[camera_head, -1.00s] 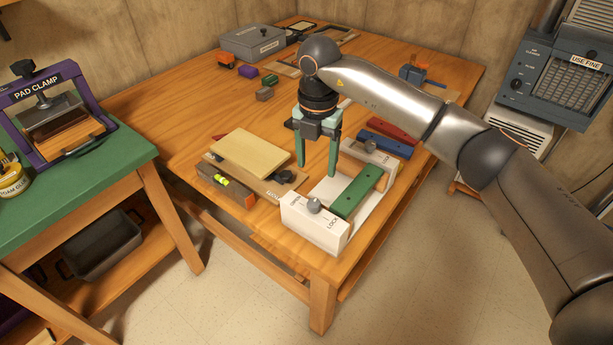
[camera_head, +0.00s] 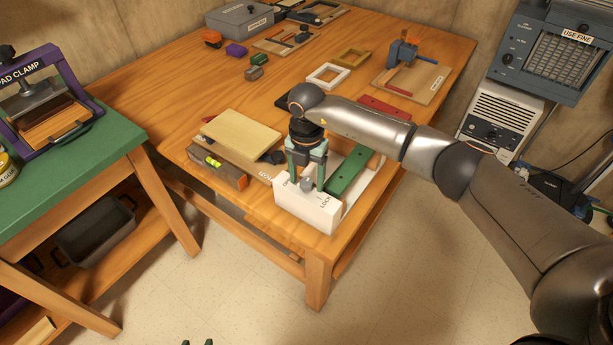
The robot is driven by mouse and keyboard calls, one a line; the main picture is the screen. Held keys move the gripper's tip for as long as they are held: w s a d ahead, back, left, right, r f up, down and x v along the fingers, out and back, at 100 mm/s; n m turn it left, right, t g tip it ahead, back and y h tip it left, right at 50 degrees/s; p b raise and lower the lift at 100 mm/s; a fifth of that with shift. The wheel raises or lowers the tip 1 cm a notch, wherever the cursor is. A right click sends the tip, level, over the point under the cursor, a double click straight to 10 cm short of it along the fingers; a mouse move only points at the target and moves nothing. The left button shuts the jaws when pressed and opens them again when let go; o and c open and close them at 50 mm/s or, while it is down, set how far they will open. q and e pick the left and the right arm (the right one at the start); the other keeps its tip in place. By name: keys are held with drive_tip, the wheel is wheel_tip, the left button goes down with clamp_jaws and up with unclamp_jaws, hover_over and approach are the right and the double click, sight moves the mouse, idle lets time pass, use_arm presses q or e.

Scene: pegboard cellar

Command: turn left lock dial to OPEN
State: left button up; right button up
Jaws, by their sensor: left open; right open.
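The near lock dial (camera_head: 307,186) is a grey knob on top of a white block (camera_head: 308,211) at the front of the table. LOCK is printed to its right; the lettering to its left is partly hidden by a finger. A green bar (camera_head: 349,171) runs back from this block. My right gripper (camera_head: 306,182) points down with its fingers open, one on each side of the dial; I cannot tell whether they touch it. The far dial is hidden behind my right arm.
A board stack with a spirit level (camera_head: 218,164) lies just left of the white block. A red bar (camera_head: 384,108) lies behind my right arm. A green bench (camera_head: 80,165) with a purple pad clamp (camera_head: 40,100) stands left.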

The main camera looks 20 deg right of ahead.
clamp_jaws()
idle(0.6)
